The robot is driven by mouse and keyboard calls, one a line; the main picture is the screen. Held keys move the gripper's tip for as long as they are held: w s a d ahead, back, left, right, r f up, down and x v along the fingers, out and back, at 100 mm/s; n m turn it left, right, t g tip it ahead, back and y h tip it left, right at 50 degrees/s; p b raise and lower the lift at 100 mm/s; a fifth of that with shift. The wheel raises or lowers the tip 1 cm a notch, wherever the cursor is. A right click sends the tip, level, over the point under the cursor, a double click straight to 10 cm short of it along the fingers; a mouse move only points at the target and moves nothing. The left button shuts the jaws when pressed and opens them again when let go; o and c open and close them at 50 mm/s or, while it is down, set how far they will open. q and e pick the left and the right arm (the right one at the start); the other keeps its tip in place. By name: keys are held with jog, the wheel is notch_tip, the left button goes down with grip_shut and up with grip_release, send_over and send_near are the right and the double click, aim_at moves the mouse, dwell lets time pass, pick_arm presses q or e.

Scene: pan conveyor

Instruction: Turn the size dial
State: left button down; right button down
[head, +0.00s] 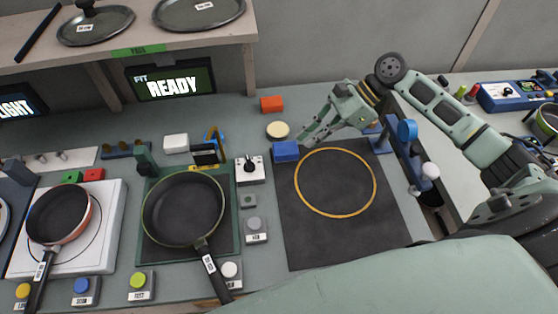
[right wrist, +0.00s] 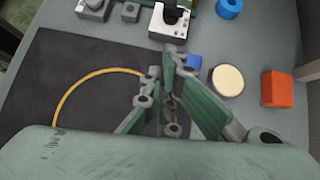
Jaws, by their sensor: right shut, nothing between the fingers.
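My right gripper (head: 308,136) is shut and empty. It hangs to the right of the dial, above the far edge of the black mat near a blue block, clear of the dial. In the right wrist view, its fingers (right wrist: 162,62) point toward the dial with a gap between. My left gripper is not in view.
A blue block (head: 286,151), a cream disc (head: 278,130) and an orange block (head: 271,104) lie near the gripper. A black mat (head: 310,240) with an orange ring is empty. A pan (head: 183,210) sits left of the dial. A screen (head: 172,83) reads "READY".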

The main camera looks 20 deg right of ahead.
aim_at(262, 170)
jog(key=p+x, duration=0.1)
jog(key=x, duration=0.8)
jog(key=shift+a+r+p, duration=0.1)
jog(key=shift+a+p, duration=0.1)
jog(key=shift+p, duration=0.15)
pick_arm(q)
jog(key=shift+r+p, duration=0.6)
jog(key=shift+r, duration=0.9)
pick_arm(e)
jog(key=shift+w+a+f, duration=0.15)
jog(key=shift+w+a, duration=0.05)
jog(key=shift+a, duration=0.85)
jog(key=shift+w+a+f, duration=0.15)
jog(key=shift+a, duration=0.95)
